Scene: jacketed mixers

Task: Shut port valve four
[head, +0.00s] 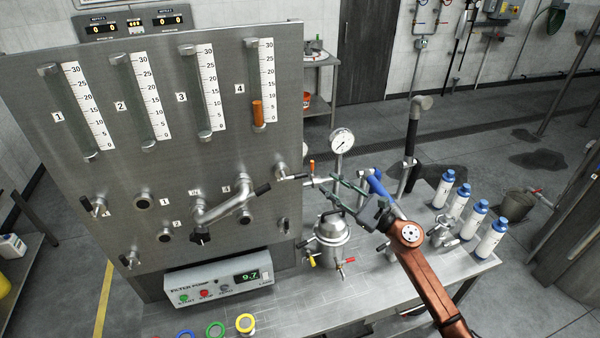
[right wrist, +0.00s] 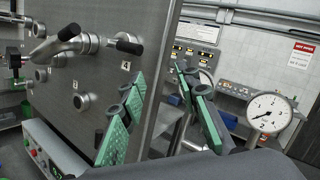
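The steel panel (head: 150,175) has numbered gauge tubes above and a group of ports, pipes and black-handled valves below. A small 4 label (head: 227,189) sits among the ports; a 4 label also shows in the right wrist view (right wrist: 125,66). A black valve handle (head: 262,188) is on the bent pipe near that label, and also shows in the right wrist view (right wrist: 130,44). I cannot tell for sure which handle is port valve four. My right gripper (head: 348,193) is right of the panel, apart from these handles. Its green-padded fingers (right wrist: 165,108) are spread and empty. My left gripper is out of view.
A pressure gauge (head: 342,141) stands behind my right gripper. A lidded steel vessel (head: 331,238) sits below it on the bench. Several blue-capped bottles (head: 492,240) stand at the bench's right. A pump box (head: 218,280) with a lit display is below the panel.

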